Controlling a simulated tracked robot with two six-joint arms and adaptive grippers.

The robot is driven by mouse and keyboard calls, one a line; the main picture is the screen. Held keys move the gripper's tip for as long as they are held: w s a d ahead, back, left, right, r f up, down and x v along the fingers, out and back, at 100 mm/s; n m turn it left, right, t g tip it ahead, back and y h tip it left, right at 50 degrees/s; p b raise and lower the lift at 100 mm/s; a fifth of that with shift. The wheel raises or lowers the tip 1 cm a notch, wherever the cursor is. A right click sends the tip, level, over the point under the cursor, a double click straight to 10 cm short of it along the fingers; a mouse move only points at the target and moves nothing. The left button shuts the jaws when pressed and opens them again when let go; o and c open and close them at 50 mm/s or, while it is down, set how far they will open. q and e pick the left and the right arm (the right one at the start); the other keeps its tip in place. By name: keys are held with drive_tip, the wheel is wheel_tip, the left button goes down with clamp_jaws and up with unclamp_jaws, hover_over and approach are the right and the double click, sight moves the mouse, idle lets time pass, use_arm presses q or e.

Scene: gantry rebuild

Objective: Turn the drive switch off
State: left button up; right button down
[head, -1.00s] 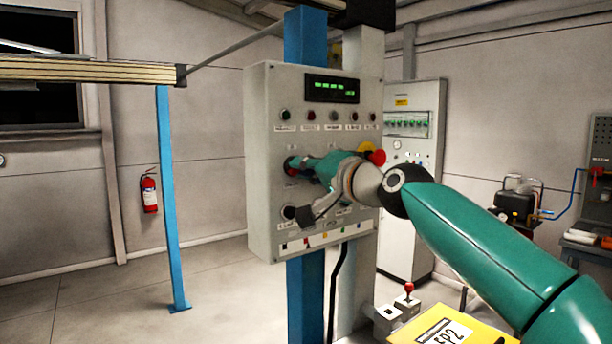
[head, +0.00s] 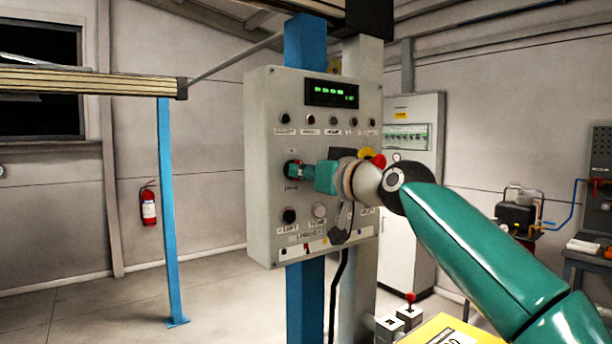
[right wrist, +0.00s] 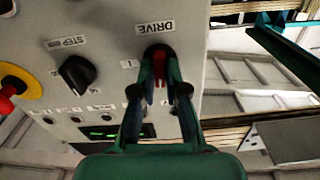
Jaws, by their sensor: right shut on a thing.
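The drive switch (right wrist: 160,75) is a red handle on a dark round base, beside the printed word DRIVE in the right wrist view. It sits on the grey control panel (head: 262,130). My right gripper (right wrist: 159,72) is shut on the red handle, with one finger on each side. In the head view the right gripper (head: 298,169) reaches the panel's left part from the right and covers most of the switch. The handle's exact setting is hard to tell. My left gripper is not in view.
A black STEP knob (right wrist: 78,75) and a red button on a yellow base (right wrist: 15,85) are near the switch. The panel also has a lit green display (head: 332,92), a row of small buttons and a lower black knob (head: 289,215). A blue post (head: 168,220) stands left.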

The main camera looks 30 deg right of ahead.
drive_tip(key=shift+w+a+f+n, duration=0.1)
drive_tip(key=shift+w+f+n, duration=0.05)
drive_tip(key=shift+f+n, duration=0.4)
drive_tip(key=shift+r, duration=0.1)
drive_tip(key=c, duration=1.2)
unclamp_jaws()
drive_tip(key=shift+r, duration=0.2)
drive_tip(key=shift+r, duration=0.1)
drive_tip(key=s+d, duration=0.2)
drive_tip(key=s, duration=1)
